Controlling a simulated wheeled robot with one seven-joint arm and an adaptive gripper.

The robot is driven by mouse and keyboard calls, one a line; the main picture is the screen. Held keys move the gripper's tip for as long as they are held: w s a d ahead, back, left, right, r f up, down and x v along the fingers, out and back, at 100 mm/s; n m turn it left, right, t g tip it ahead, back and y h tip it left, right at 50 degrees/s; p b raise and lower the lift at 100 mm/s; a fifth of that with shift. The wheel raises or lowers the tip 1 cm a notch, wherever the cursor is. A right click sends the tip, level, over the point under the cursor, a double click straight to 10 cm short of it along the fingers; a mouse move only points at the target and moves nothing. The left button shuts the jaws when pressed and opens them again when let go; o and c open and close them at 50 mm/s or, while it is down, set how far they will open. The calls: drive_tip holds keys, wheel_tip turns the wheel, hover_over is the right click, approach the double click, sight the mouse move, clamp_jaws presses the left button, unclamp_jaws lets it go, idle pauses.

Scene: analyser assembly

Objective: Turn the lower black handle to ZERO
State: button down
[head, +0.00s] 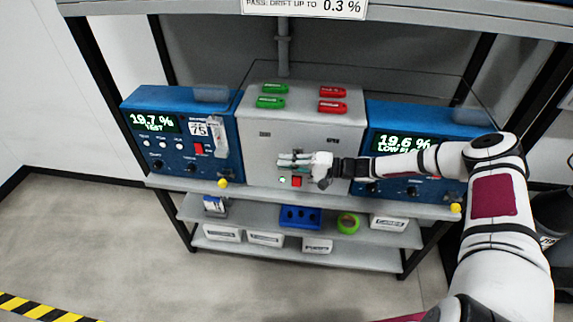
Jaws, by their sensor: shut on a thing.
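My gripper (283,160) reaches in from the right to the lower middle of the grey centre panel (252,150). It is shut at the panel face, on what I take to be the lower black handle. The fingers hide that handle, so its angle and any ZERO mark cannot be read. Just below the fingers are a red square (297,182) and a small pale round part.
Blue analysers stand left (180,170), reading 19.7 %, and right (420,140), reading 19.6 %. A shelf (380,232) below holds boxes, a blue rack and green tape.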

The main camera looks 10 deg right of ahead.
drive_tip(key=shift+s+a+r+y, duration=0.1)
drive_tip(key=shift+a+y, duration=0.05)
drive_tip(key=shift+y, duration=0.15)
drive_tip(key=c, duration=1.6)
unclamp_jaws()
drive_tip(key=shift+d, duration=0.55)
drive_tip(key=v, duration=1.1)
drive_tip(key=shift+s, duration=0.15)
